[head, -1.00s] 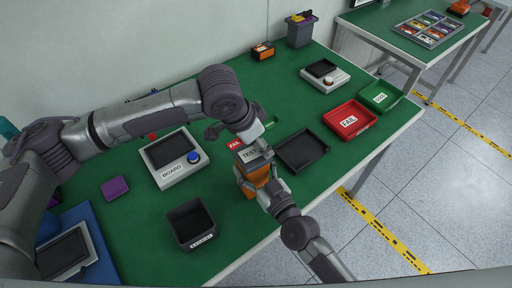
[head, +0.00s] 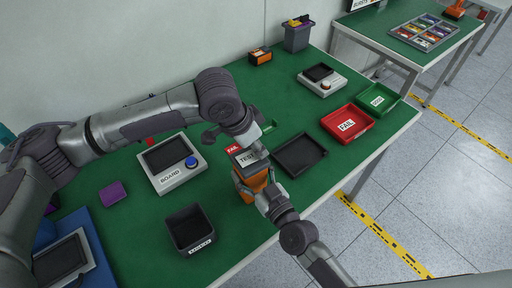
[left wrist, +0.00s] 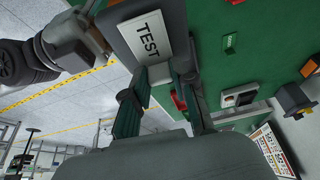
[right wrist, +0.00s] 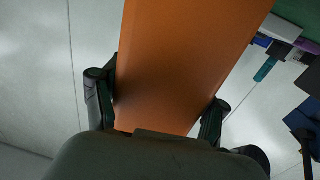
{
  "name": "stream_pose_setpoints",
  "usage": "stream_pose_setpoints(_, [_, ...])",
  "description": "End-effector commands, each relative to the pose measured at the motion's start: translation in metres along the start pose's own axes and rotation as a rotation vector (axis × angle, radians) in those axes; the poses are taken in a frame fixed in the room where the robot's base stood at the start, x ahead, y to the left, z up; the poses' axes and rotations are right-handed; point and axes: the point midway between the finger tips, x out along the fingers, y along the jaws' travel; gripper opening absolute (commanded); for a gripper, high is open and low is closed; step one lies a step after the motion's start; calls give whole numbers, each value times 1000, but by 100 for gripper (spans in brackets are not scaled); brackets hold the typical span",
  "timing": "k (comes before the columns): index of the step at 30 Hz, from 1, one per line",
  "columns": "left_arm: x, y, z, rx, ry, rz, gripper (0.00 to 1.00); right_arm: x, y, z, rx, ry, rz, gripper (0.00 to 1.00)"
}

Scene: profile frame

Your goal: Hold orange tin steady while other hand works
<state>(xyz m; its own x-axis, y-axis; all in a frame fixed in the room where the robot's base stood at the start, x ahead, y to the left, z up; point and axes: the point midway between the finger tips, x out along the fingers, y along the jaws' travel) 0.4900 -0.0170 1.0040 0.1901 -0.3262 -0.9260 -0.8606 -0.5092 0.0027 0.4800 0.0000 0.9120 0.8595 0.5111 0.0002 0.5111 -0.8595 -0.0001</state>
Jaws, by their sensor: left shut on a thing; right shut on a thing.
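The orange tin (head: 254,184) stands near the front edge of the green table in the head view. My right gripper (head: 268,194) is shut on its sides, and its orange wall (right wrist: 185,70) fills the middle of the right wrist view between the two fingers. A grey piece with a white TEST label (head: 248,158) sits at the tin's top; it shows large in the left wrist view (left wrist: 118,38). My left gripper (left wrist: 163,95) is shut on a pale grey part beside that label. The exact contact is partly hidden.
A black tray (head: 301,155) lies just right of the tin, with a red FAIL tray (head: 366,116) and a green tray (head: 393,98) beyond. The BOARD device (head: 190,177) and a dark bin (head: 179,220) are to the left.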

Motion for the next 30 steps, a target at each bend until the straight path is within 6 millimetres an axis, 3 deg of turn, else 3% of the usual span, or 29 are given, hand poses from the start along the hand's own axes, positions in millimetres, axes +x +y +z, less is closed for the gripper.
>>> stream_pose_setpoints(12, [-73, 0, -32, 3, 8, -2, 12, 0, 1, 0, -1, -1, 2, 32])
stream_pose_setpoints(30, [-127, 0, -54, 2, 6, -2, 12, 0, 1, 0, -1, -1, 2, 32])
